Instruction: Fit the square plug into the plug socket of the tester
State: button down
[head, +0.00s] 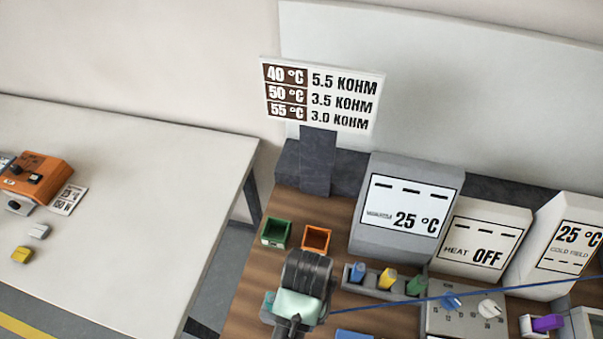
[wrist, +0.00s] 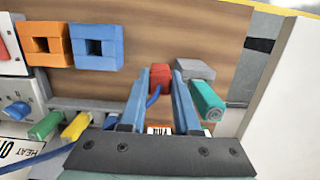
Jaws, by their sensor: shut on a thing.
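In the wrist view the blue fingers of my gripper (wrist: 165,72) are shut on a small red block, which looks like the square plug (wrist: 159,78). A blue cable (wrist: 153,97) comes off it. In the head view my gripper (head: 296,300) is over the left part of the wooden bench, and its own body hides the plug there. The blue cable (head: 440,299) runs from it to the right edge. A grey block (wrist: 195,70) and a teal cylinder (wrist: 208,101) are beside the fingers.
Orange (wrist: 62,43) and blue (wrist: 110,46) square-holed blocks stand on the wood. A rack holds blue (head: 357,272), yellow (head: 388,279) and green (head: 416,285) pieces. Display boxes (head: 407,210) line the back. Green (head: 276,232) and orange (head: 317,237) bins are behind my gripper.

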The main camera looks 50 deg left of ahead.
jog(key=f, duration=0.5)
jog(key=shift+s, duration=0.3)
jog(key=shift+w+f+p, duration=0.1)
jog(key=shift+f+p, duration=0.25)
jog(key=shift+f, duration=2.05)
jog(key=shift+f, duration=0.15)
jog(key=c, duration=0.9)
grip_release()
jog(key=r, duration=0.8)
jog(key=w+r, duration=0.1)
jog(key=r, duration=0.3)
jog(key=shift+w+a+r, duration=0.1)
jog(key=shift+a+r, duration=0.05)
jog(key=shift+a, duration=0.15)
